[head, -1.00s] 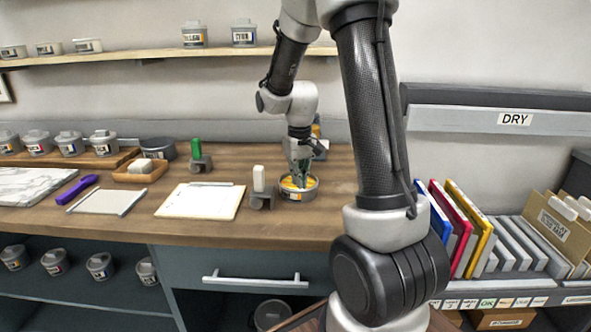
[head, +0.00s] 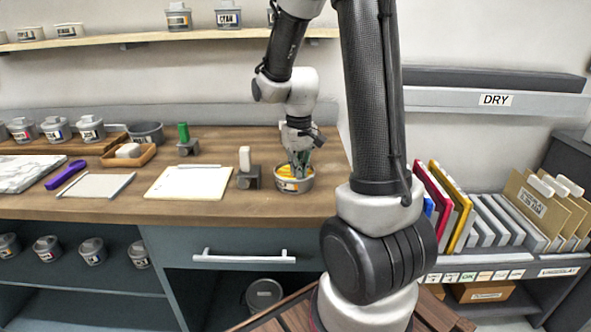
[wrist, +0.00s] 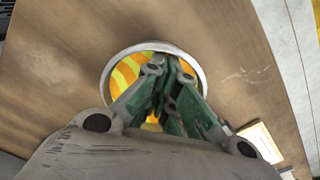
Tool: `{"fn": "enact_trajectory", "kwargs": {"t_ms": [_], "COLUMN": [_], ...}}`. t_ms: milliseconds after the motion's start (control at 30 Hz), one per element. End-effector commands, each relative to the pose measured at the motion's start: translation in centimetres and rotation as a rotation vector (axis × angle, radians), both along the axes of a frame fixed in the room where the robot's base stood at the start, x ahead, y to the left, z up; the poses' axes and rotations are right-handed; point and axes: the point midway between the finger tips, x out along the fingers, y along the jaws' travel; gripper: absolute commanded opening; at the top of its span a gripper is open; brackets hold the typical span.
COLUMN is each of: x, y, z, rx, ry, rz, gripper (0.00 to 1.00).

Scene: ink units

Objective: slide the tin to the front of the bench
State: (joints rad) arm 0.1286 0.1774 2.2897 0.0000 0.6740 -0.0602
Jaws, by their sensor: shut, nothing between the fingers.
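The tin (head: 293,186) is a round grey can with a yellow and orange label, on the wooden bench (head: 215,209) a little back from its front edge. In the wrist view the tin (wrist: 127,74) shows a pale rim around a yellow and orange patterned inside. My gripper (head: 299,172) points down into the tin's opening. Its green fingers (wrist: 172,88) are shut together with nothing between them. They hide part of the tin's inside, and I cannot tell whether they touch its wall.
A grey block with a white handle (head: 245,159) stands close to the tin's left. A white sheet (head: 182,184) lies further left. A drawer (head: 243,257) is below the bench's front edge. Coloured folders (head: 455,205) stand to the right. The bench in front of the tin is clear.

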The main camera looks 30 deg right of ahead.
Motion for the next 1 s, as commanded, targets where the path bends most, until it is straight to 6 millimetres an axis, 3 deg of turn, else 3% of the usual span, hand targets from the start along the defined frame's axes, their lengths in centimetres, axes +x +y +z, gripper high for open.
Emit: {"fn": "enact_trajectory", "kwargs": {"t_ms": [467,733,1000], "x": [0.1,2.6,2.6], "y": [0.0,0.1,0.0], "z": [0.0,-0.1,6.5], "rx": [0.0,0.0,0.0], "ry": [0.001,0.002,-0.003], "rz": [0.0,0.001,0.0], "gripper": [0.0,0.0,0.0]}}
